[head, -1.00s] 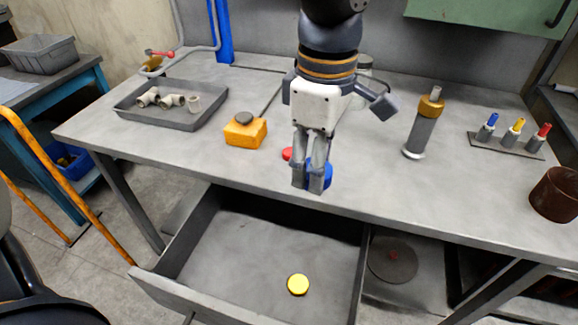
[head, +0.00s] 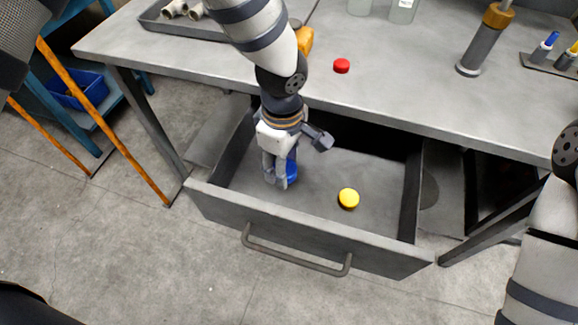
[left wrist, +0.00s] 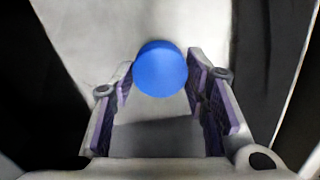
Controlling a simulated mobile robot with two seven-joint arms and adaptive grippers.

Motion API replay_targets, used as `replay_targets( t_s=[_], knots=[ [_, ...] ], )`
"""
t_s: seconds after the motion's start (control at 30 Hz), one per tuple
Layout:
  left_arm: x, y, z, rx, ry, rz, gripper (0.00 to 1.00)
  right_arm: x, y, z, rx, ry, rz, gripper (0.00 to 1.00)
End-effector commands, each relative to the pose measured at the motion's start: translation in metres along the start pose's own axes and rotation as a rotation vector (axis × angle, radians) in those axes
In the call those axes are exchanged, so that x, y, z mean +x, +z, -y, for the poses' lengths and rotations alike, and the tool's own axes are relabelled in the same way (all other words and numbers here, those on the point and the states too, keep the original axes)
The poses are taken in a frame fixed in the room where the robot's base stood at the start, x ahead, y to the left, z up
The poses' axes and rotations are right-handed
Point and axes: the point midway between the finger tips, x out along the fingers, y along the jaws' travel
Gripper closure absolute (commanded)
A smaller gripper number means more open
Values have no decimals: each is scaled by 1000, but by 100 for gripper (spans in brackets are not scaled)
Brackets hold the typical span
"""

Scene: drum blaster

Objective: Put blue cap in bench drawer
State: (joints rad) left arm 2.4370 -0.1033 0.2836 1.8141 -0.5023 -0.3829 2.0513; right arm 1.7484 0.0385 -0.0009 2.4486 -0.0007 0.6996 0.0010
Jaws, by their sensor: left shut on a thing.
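The blue cap (head: 291,172) is held between the fingers of my left gripper (head: 281,180), over the left part of the open bench drawer (head: 310,236). The fingers partly hide the cap in the head view. In the left wrist view the blue cap (left wrist: 160,68) shows as a round disc between the tips of my left gripper (left wrist: 162,82), with the grey drawer floor behind it. How high it is above the floor is hard to tell. A yellow cap (head: 348,198) lies on the drawer floor to the right. My right gripper is out of view.
A red cap (head: 341,66) lies on the bench top (head: 420,105). The drawer handle (head: 295,258) sticks out at the front. The drawer walls stand close around my left gripper. A grey tray (head: 165,22) and an upright grey cylinder (head: 480,50) are on the bench.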

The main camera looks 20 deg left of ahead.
Motion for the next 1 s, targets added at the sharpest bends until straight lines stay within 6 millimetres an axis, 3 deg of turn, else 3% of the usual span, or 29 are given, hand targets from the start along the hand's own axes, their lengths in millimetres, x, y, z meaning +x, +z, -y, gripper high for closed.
replay_targets(
  t_s=[0.2,0.53,0.57,0.63,0.9,1.0],
  knots=[
    [36,0,1,-1,-3,1,77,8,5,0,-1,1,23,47],
    [37,0,0,-2,1,-1,77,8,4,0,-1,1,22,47],
    [36,0,0,-2,2,-1,52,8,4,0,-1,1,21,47],
    [36,0,0,-2,2,-1,38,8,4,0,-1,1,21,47],
    [36,0,0,-2,2,0,38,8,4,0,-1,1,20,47],
    [26,-1,-1,-2,6,-1,38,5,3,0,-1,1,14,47]
  ],
)
